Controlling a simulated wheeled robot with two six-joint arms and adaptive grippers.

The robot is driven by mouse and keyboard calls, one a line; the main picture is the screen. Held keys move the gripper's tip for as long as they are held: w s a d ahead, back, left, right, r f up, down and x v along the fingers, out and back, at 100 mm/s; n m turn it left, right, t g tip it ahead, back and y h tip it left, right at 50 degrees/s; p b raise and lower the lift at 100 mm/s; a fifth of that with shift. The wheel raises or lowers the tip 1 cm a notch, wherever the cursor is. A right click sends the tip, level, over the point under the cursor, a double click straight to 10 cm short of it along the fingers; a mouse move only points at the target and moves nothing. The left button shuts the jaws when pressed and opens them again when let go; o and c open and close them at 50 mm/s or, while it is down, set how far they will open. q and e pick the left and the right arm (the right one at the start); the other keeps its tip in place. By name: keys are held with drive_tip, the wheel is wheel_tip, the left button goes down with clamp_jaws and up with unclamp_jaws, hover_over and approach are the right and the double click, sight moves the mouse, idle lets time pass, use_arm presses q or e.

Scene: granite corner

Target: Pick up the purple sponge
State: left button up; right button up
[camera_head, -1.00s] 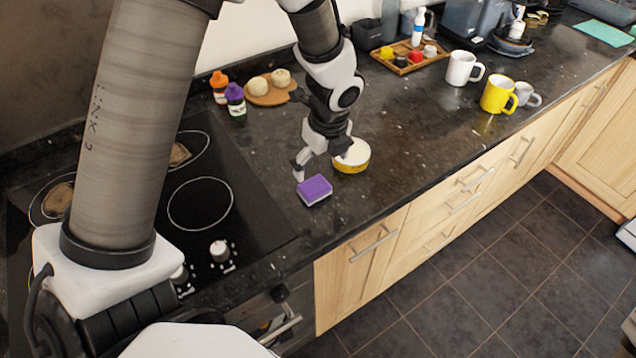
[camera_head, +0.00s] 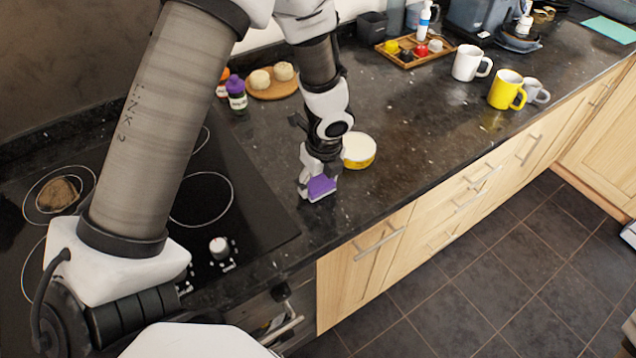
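The purple sponge (camera_head: 321,187) lies at the near part of the dark counter, right of the cooktop. It looks purple on top with a paler lower layer. My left gripper (camera_head: 318,182) reaches down over it from behind, with one white finger at the sponge's left side. The other finger is mostly hidden, so I cannot tell whether the fingers press on the sponge. The sponge shows no clear lift from the counter. My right gripper is not in view.
A yellow round tin with a pale lid (camera_head: 358,152) stands close right of the gripper. Bottles (camera_head: 236,93) and a round board with buns (camera_head: 272,88) are behind. Mugs (camera_head: 507,90) and a wooden tray (camera_head: 408,61) are farther right. The counter's front edge is near.

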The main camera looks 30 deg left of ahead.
sight(318, 181)
use_arm(q)
wheel_tip(318, 181, up, 10)
drive_tip(key=p, duration=0.2)
idle(0.4)
